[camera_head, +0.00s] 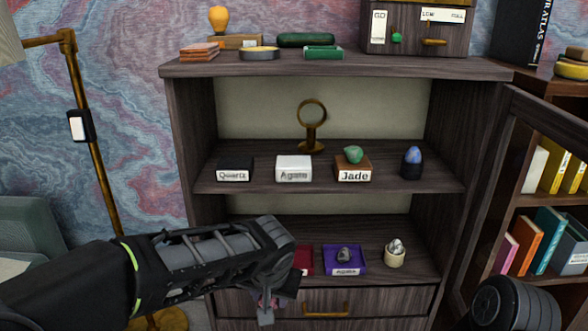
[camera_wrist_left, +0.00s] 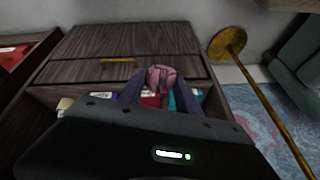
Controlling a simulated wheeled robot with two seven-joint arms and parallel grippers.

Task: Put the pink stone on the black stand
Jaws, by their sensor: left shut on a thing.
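The pink stone (camera_wrist_left: 162,79) shows between the fingertips of my left gripper (camera_wrist_left: 161,88) in the left wrist view. The gripper is shut on it. In the head view my left gripper (camera_head: 274,300) hangs in front of the cabinet's drawers, below the lower shelf, and mostly hides the stone. The black stand (camera_head: 236,168), labelled Quartz, sits at the left of the upper shelf with nothing on its top. It is above and behind my left gripper. My right gripper is not in view.
A white Agate stand (camera_head: 293,168) is bare; a Jade stand (camera_head: 353,174) holds a green stone. A blue stone (camera_head: 412,160) stands farther right. A brass ring stand (camera_head: 312,125) is behind. A glass-framed door (camera_head: 505,175) is open at right. A brass lamp pole (camera_head: 92,150) stands left.

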